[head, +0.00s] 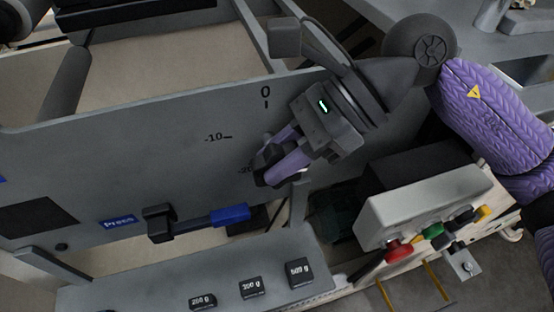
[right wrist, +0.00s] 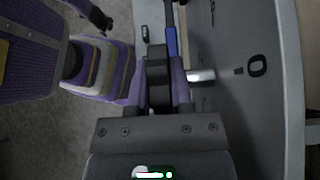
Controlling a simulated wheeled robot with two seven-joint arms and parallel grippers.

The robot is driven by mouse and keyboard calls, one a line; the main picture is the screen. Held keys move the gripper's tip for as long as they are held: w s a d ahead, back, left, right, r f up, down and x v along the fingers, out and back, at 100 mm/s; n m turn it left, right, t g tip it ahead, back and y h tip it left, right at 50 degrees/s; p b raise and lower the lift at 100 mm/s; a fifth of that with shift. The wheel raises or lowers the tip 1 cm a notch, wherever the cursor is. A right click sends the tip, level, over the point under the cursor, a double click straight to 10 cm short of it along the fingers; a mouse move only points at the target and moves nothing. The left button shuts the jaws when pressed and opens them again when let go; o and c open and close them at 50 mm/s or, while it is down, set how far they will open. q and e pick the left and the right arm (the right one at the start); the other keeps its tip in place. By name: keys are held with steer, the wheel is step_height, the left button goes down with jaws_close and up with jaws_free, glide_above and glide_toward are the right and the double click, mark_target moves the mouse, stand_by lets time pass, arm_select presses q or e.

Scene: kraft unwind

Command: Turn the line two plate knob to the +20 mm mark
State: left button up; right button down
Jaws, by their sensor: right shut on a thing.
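The grey plate (head: 150,165) carries a printed scale. The 0 mark (head: 265,94), the -10 mark (head: 216,137) and a partly covered -20 mark (head: 245,169) show in the head view. My right gripper (head: 271,173) is in front of the plate by the -20 mark. In the right wrist view its fingers (right wrist: 160,82) are shut on a dark knob (right wrist: 158,66), with a silver shaft (right wrist: 201,75) between it and the plate. In the head view the gripper mostly hides the knob. The +20 mark cannot be seen. My left gripper is not in view.
A blue-handled lever (head: 230,215) by the Press label (head: 117,221) sits close below the gripper. Labelled weights, such as the 500 g one (head: 300,273), stand on a grey ledge (head: 135,294). A control box (head: 418,205) with coloured buttons is at the lower right.

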steer(key=shift+f+y+b, duration=0.1)
steer(key=shift+y+b, duration=0.35)
steer(key=shift+y, duration=0.05)
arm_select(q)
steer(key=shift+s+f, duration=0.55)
arm_select(e)
steer(key=shift+d, duration=0.1)
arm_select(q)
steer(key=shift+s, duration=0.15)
arm_select(e)
steer(key=c, duration=0.5)
jaws_free()
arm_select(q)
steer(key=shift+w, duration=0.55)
arm_select(e)
steer(key=shift+w+r, duration=0.1)
steer(key=shift+r, duration=0.1)
